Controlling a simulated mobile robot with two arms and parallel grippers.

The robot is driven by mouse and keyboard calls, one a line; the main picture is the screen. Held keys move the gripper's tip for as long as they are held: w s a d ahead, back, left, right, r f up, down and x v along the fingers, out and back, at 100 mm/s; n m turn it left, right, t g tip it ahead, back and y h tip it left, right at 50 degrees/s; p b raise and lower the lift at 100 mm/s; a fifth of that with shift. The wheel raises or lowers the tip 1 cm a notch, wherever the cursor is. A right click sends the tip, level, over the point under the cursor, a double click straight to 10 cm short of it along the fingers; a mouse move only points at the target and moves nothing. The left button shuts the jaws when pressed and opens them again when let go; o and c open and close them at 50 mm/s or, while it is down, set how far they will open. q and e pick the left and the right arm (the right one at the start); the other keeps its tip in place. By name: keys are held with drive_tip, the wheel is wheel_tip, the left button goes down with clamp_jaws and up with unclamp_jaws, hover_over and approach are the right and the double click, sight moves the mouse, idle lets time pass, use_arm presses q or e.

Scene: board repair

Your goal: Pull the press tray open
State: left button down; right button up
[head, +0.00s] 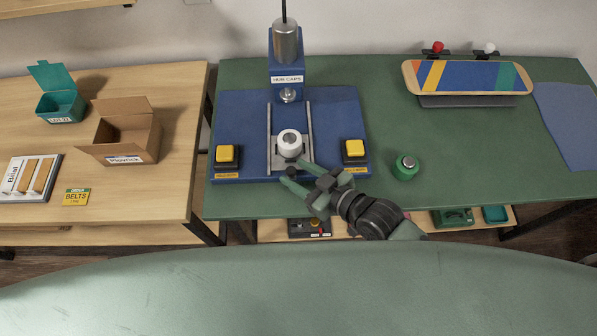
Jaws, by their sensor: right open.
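The blue press (288,78) stands at the back of the green bench, its label reading "HUB CAPS". Its tray holds a white round part (290,142) between two grey rails (310,132) on the blue base. A small dark knob (292,172) shows at the front of the tray. My right gripper (297,174) is open at the front of the press, its fingers to either side of the knob. I cannot tell whether they touch it. My left gripper is not in view.
Yellow buttons (227,154) and (355,149) flank the rails. A green round part (405,167) sits right of the press. A striped skateboard deck (468,77) rests on a stand at the back right. An open cardboard box (126,132) is on the wooden table.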

drive_tip(key=v, duration=0.7)
drive_tip(key=shift+s+d+b, duration=0.25)
drive_tip(key=shift+d+b, duration=0.05)
drive_tip(key=shift+r, duration=0.15)
drive_tip(key=s+d+f+m+g+h, duration=0.3)
drive_tip(key=s+d+m+g+h, duration=0.5)
drive_tip(key=d, duration=0.6)
drive_tip(key=s+f+n+h, duration=0.1)
drive_tip(key=s+f, duration=0.2)
drive_tip(key=f, duration=2.3)
drive_tip(key=s+d+f, duration=0.2)
drive_tip(key=s+f, duration=1.3)
drive_tip(key=s, duration=0.2)
drive_tip(key=shift+d+f+g+h, duration=0.3)
drive_tip(key=shift+f, duration=0.1)
